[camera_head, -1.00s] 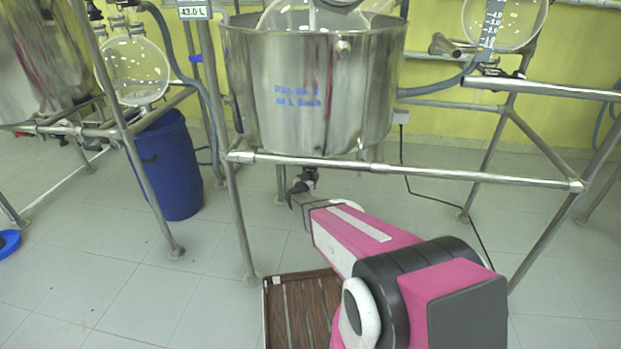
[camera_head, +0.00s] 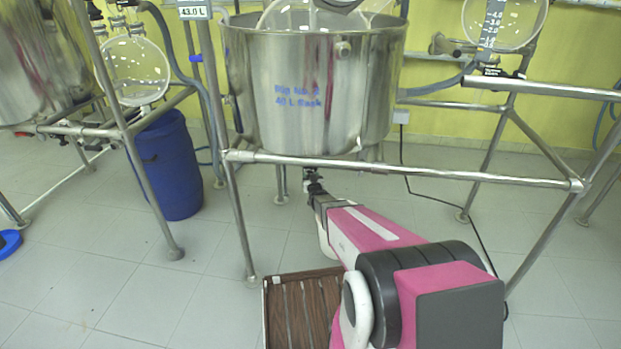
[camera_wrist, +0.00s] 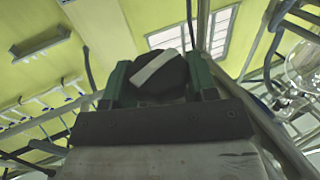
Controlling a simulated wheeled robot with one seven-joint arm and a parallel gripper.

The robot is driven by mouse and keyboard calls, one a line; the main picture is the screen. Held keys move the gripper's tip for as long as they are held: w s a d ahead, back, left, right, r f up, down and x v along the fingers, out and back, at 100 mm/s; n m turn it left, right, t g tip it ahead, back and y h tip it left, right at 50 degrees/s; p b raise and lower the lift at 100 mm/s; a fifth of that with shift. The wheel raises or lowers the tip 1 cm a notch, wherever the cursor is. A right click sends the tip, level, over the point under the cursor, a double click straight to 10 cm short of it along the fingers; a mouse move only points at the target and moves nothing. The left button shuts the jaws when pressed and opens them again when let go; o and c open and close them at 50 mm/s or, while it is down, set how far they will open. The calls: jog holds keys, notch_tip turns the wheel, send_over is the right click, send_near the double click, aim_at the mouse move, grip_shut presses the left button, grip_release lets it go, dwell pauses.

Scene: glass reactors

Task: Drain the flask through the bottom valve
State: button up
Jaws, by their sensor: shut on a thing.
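The flask's steel vessel (camera_head: 318,100), marked with blue "40 L flask" lettering, hangs in the metal frame in the head view. The dark bottom valve (camera_head: 312,180) sticks out below it. My gripper (camera_head: 315,192) reaches up to the valve from the lower right. In the wrist view my gripper (camera_wrist: 160,84) is shut on a round dark valve handle (camera_wrist: 162,78) with a white stripe set at a slant. The handle sits between the two green-grey fingers. The valve outlet is partly hidden by my gripper in the head view.
A frame rail (camera_head: 410,170) runs across in front of the vessel, above my arm. A blue drum (camera_head: 170,165) stands at left. A brown slatted box (camera_head: 300,310) lies on the floor below my arm. A black cable (camera_head: 430,190) hangs at right.

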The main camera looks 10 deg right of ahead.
jog(key=shift+n+g+y, duration=0.6)
jog(key=shift+n+y, duration=1.3)
jog(key=shift+y, duration=1)
jog(key=shift+n+y, duration=0.3)
jog(key=shift+y, duration=0.2)
jog(key=o, duration=0.9)
jog(key=shift+s, duration=0.15)
jog(key=v, duration=1)
jog(key=shift+s+d+r, duration=0.15)
jog(key=shift+s+d, duration=0.05)
jog(key=shift+s, duration=0.1)
